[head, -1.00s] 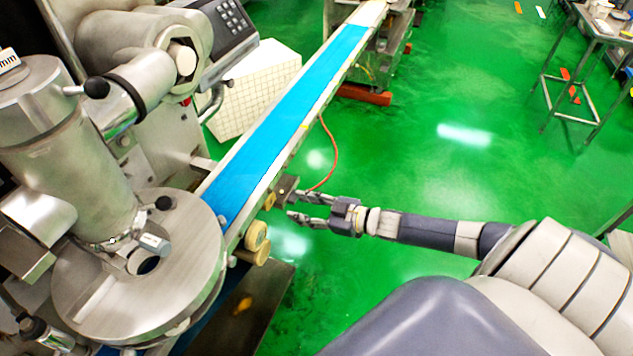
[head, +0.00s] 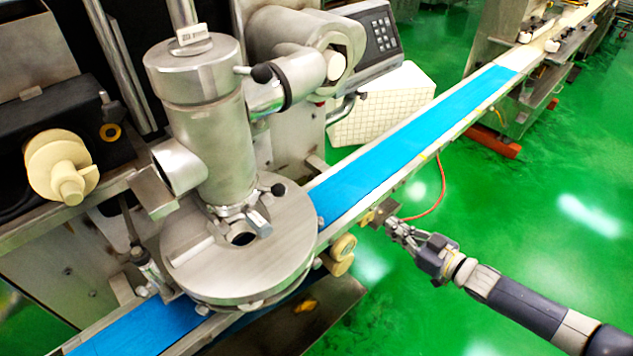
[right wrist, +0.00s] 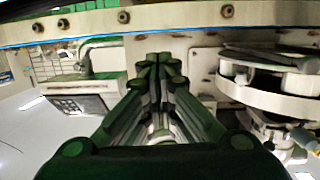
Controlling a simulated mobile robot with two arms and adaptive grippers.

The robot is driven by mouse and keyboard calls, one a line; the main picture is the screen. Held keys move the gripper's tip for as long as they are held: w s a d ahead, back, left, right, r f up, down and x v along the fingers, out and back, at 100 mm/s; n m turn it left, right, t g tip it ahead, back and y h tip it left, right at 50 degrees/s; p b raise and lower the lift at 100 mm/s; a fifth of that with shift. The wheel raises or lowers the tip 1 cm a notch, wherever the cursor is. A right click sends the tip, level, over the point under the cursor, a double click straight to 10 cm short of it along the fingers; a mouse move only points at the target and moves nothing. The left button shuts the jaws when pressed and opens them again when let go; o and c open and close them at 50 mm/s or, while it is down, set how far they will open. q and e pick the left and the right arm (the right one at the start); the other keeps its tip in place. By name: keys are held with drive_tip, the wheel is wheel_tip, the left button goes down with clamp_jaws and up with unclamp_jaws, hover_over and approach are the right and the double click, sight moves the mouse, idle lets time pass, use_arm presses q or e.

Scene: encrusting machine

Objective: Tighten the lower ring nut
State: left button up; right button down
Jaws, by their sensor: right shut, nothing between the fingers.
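The encrusting machine's upright metal cylinder (head: 208,125) stands over a round metal disc (head: 200,262). A metal collar with short handles (head: 238,212), which looks like the lower ring nut, sits at the cylinder's foot. One handle ends in a black knob (head: 278,190). My right gripper (head: 391,224) is to the right of the disc, beyond the conveyor's near edge, apart from the collar. Its fingers are together and empty, as the right wrist view (right wrist: 158,66) also shows. The collar cannot be made out clearly in that view. My left gripper is out of view.
A blue conveyor belt (head: 385,165) runs from under the disc to the upper right. A keypad box (head: 368,42) is behind. The green floor (head: 500,190) at right is clear.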

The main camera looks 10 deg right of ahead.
sight(271, 190)
drive_tip(key=s+a+r+m+y+p, duration=0.1)
drive_tip(key=a+r+m+y, duration=0.2)
drive_tip(key=a+r+m, duration=0.6)
drive_tip(key=s+a+r+m+y, duration=0.2)
drive_tip(key=a+r+m+y, duration=0.3)
drive_tip(key=r, duration=0.8)
drive_tip(key=w+a+n+h+p, duration=0.15)
drive_tip(key=w+a+p, duration=0.25)
drive_tip(key=w+a, duration=0.4)
drive_tip(key=shift+m+g+h, duration=0.25)
drive_tip(key=shift+g+h, duration=0.05)
drive_tip(key=shift+h, duration=0.15)
drive_tip(key=s, duration=0.1)
drive_tip(key=s+a+p, duration=0.1)
drive_tip(key=s+p, duration=0.1)
drive_tip(key=s, duration=0.1)
drive_tip(key=shift+a+f, duration=0.2)
drive_tip(key=shift+f, duration=0.05)
drive_tip(key=shift+f, duration=0.1)
